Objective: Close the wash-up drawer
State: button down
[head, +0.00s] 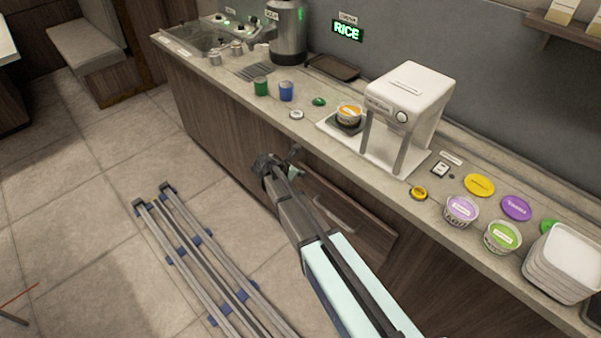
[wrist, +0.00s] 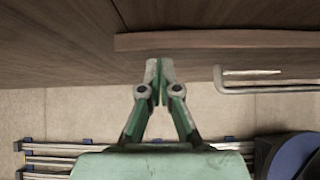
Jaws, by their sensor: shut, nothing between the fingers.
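The wash-up drawer (head: 362,226) is a brown wood-grain front with a metal bar handle (head: 333,211), set in the counter's front below the white machine. In the wrist view its lighter top edge (wrist: 225,40) stands out from the cabinet face, and its handle (wrist: 265,87) shows at right. How far out it is, I cannot tell exactly. My gripper (head: 295,153) is shut and empty at the drawer's upper left end in the head view. In the wrist view its closed fingertips (wrist: 158,66) overlap the front's left part, left of the handle. Contact is not clear.
The stone-coloured counter (head: 385,190) runs above the drawer, with a white machine (head: 408,100), sauce tubs (head: 461,210) and stacked white trays (head: 562,262). Floor rails (head: 205,255) lie at left. The tiled floor (head: 90,160) is otherwise largely open.

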jog(key=s+a+f+b+v, duration=0.1)
jog(key=b+v, duration=0.1)
jog(key=v, duration=1)
jog(key=shift+s+a+f, duration=0.15)
jog(key=shift+a+f, duration=0.05)
jog(key=shift+a, duration=0.05)
